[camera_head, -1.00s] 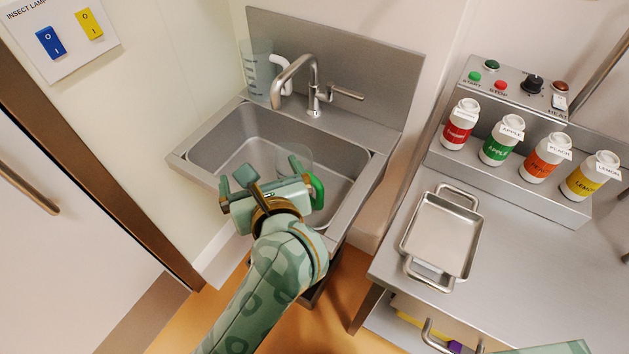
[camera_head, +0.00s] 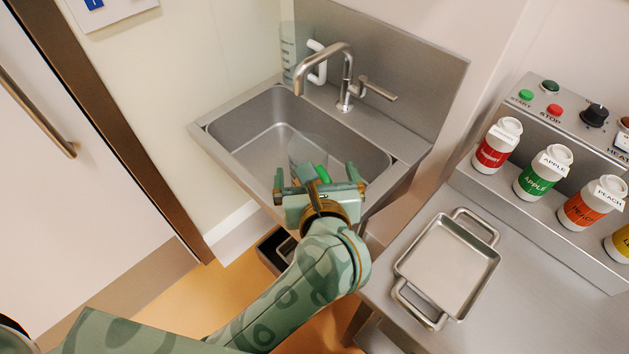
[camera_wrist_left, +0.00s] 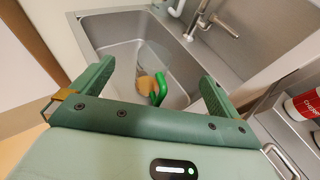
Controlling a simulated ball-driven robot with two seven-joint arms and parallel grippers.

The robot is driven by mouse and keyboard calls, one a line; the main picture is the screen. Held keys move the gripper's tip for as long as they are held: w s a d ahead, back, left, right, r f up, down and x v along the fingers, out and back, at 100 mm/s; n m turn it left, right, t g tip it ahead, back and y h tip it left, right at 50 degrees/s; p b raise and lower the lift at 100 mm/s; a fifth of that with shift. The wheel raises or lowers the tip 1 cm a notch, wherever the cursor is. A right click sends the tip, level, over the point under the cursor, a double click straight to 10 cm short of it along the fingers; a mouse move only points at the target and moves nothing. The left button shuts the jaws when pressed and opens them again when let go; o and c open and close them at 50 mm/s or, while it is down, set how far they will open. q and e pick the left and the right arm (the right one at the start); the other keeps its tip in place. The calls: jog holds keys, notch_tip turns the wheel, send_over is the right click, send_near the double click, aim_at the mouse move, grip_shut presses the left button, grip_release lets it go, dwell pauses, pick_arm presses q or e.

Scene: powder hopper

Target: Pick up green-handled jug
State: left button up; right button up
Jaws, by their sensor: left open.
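The green-handled jug is clear, with its see-through body (camera_head: 303,151) in front of the sink basin in the head view. Its green handle (camera_head: 323,173) shows just beyond my left gripper (camera_head: 316,177), which partly hides the jug. In the left wrist view the jug body (camera_wrist_left: 152,58) and green handle (camera_wrist_left: 158,90) lie between the two spread fingers of my left gripper (camera_wrist_left: 155,85), with gaps on both sides. The left gripper is open and empty. I cannot tell what the jug rests on. My right gripper is out of view.
A steel sink (camera_head: 240,137) with a faucet (camera_head: 346,80) surrounds the area. A clear jug with a white handle (camera_head: 318,66) stands behind the faucet. A metal tray (camera_head: 447,268) and several labelled bottles (camera_head: 543,172) sit on the right counter. A dark bin (camera_head: 272,252) is below.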

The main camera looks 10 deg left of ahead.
pick_arm(q)
notch_tip(320, 180, down, 8)
jog(key=b, duration=0.5)
jog(key=b+x, duration=0.5)
jog(key=x, duration=1.1)
jog(key=shift+w+a+g, duration=0.15)
jog(key=shift+w+g, duration=0.15)
jog(key=shift+w, duration=0.1)
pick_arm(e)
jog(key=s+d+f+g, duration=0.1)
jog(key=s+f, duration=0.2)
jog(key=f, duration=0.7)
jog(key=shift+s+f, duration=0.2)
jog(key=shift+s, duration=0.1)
pick_arm(q)
jog(key=shift+c, duration=0.3)
